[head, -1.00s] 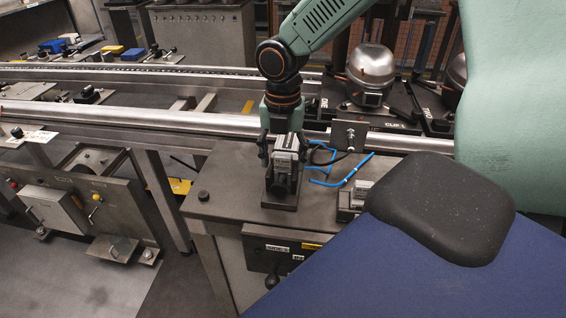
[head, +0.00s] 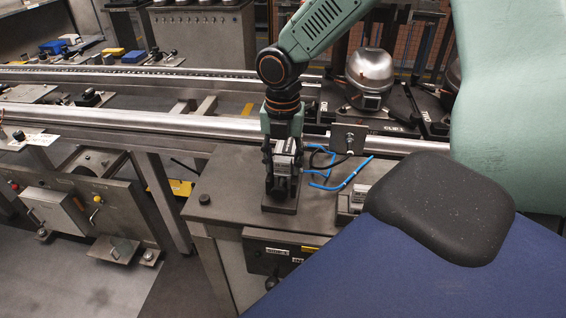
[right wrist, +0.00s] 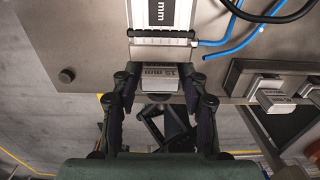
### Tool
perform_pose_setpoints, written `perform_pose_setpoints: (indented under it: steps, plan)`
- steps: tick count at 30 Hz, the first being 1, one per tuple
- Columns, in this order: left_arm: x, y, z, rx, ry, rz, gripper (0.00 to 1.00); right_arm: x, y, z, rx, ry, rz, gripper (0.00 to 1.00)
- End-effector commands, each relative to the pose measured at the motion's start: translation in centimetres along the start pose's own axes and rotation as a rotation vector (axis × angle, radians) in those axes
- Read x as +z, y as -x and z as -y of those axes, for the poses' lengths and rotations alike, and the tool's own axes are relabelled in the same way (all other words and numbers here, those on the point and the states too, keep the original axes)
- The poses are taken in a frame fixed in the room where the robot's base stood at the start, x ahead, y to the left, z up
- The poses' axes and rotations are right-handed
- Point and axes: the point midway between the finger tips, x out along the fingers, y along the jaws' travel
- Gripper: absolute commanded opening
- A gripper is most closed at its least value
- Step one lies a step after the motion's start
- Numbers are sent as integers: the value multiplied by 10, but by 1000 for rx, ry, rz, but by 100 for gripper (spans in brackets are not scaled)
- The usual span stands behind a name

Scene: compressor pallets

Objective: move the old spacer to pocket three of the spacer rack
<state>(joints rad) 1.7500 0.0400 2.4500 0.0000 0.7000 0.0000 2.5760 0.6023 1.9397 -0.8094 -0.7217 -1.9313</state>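A grey block with a white label (head: 285,147), probably the old spacer, stands upright in a dark holder (head: 280,204) on the grey bench top. My right gripper (head: 283,172) points down over it, one finger on each side. In the right wrist view the fingers (right wrist: 160,82) flank a block face marked "15 mm" (right wrist: 160,72), below a larger "mm" label (right wrist: 160,14). Whether they press on it is unclear. What looks like the spacer rack (right wrist: 271,84) holds grey blocks to the right; its pocket numbers are unreadable. My left gripper is out of view.
Blue hoses (head: 345,176) and a small upright plate (head: 348,137) stand close right of the holder. A black knob (head: 204,199) sits at the bench's left. A conveyor rail (head: 130,117) runs behind.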

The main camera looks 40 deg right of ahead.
Motion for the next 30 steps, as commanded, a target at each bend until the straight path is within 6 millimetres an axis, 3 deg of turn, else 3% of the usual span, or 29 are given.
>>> perform_pose_setpoints:
  steps: [14, 30]
  plan:
    - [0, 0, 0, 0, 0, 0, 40, 0, 0, 0, 0, 0, 0, 1]
    - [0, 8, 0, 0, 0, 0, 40, 0, 8, 0, 0, 0, 0, 0]
